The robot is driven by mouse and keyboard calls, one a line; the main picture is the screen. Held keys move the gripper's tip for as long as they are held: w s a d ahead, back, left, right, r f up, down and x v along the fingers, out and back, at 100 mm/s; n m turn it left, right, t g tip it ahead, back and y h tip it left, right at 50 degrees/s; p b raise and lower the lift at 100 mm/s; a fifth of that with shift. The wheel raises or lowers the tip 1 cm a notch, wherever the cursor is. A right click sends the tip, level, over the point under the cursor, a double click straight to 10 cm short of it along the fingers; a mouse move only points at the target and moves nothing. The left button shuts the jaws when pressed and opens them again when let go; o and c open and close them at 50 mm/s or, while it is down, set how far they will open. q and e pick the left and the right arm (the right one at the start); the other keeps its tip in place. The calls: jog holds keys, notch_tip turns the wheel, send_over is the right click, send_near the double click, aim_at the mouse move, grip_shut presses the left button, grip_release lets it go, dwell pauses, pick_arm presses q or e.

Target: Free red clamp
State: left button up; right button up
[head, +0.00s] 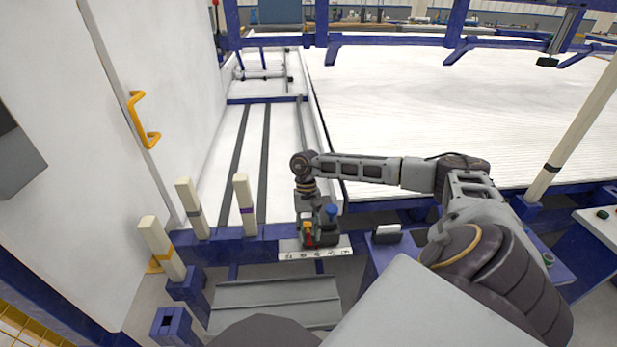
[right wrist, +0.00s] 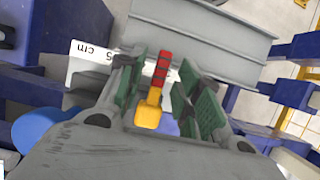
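The red clamp (right wrist: 162,68) shows in the right wrist view as a red ribbed lever with a yellow rounded end. It also shows small in the head view (head: 309,238), on a white scale plate (head: 290,255) at the front rail. My right gripper (right wrist: 166,80) is open, with its green-padded fingers on either side of the lever. The fingers look apart from the lever, though contact on the left side is hard to judge. The clamp's base is hidden. My left gripper is not in view.
A blue rounded part (right wrist: 45,130) sits beside the right gripper. Several cream posts (head: 245,205) stand along the blue rail (head: 225,250) at left. A tall white panel (head: 70,190) with a yellow handle is farther left. A grey step (head: 275,300) lies below the rail.

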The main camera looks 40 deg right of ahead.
aim_at(308, 223)
jog(key=shift+r, duration=0.1)
jog(key=v, duration=1.1)
jog(key=shift+w+r, duration=0.2)
jog(key=shift+r, duration=0.15)
jog(key=shift+s+d, duration=0.1)
jog(key=shift+d, duration=0.1)
